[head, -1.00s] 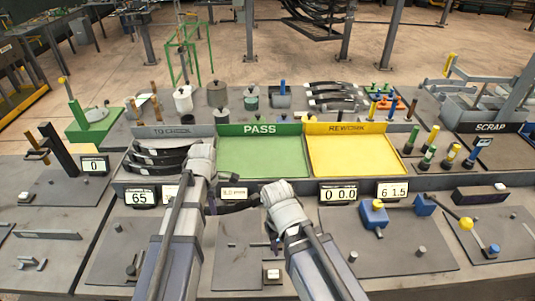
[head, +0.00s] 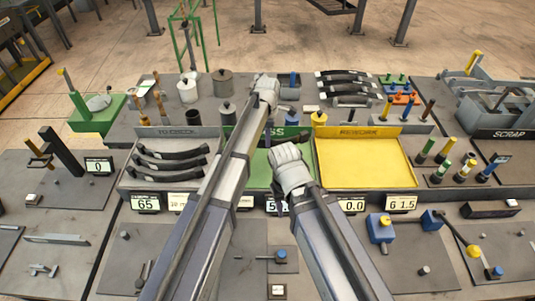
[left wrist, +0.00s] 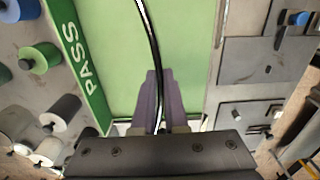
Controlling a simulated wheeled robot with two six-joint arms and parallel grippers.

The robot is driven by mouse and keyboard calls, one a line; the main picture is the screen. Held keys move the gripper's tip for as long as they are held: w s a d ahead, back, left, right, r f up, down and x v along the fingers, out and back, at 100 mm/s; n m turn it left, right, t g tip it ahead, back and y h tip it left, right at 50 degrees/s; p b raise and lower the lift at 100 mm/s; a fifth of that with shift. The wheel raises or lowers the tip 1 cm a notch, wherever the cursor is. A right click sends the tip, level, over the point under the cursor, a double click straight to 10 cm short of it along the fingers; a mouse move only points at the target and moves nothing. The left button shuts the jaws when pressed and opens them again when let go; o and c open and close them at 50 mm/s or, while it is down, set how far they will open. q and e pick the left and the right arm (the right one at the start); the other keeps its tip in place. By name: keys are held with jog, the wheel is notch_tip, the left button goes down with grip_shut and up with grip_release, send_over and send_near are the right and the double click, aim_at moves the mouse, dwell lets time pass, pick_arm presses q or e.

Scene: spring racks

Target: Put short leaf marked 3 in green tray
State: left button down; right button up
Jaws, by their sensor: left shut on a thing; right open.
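My left gripper (head: 267,98) is above the far side of the green tray (head: 257,174). In the left wrist view its purple fingers (left wrist: 157,80) are shut on a thin, dark, curved leaf (left wrist: 153,38). The leaf is over the green tray floor; I cannot tell whether it touches it. No mark can be read on it. The PASS sign (left wrist: 84,68) on the tray's edge shows in the left wrist view. My right gripper (head: 288,160) is open and empty over the tray's right part, its fingers mostly hidden.
Several dark leaves lie in the grey tray (head: 130,180) to the left. The yellow REWORK tray (head: 365,165) on the right is empty. Pots and weights (head: 222,83) stand behind, with a leaf rack (head: 345,85). Displays (head: 146,203) line the front edge.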

pick_arm(q)
jog(key=b, duration=0.6)
send_over(268, 165)
jog(key=shift+f, duration=3.1)
jog(key=shift+f, duration=0.1)
notch_tip(268, 165, down, 4)
jog(key=b, duration=0.4)
jog(key=shift+r, duration=0.25)
jog(key=shift+f, duration=0.15)
jog(key=c, duration=0.9)
grip_release()
jog(key=shift+c, duration=0.2)
notch_tip(268, 165, up, 12)
jog(key=p, duration=1.2)
jog(key=shift+r, duration=0.2)
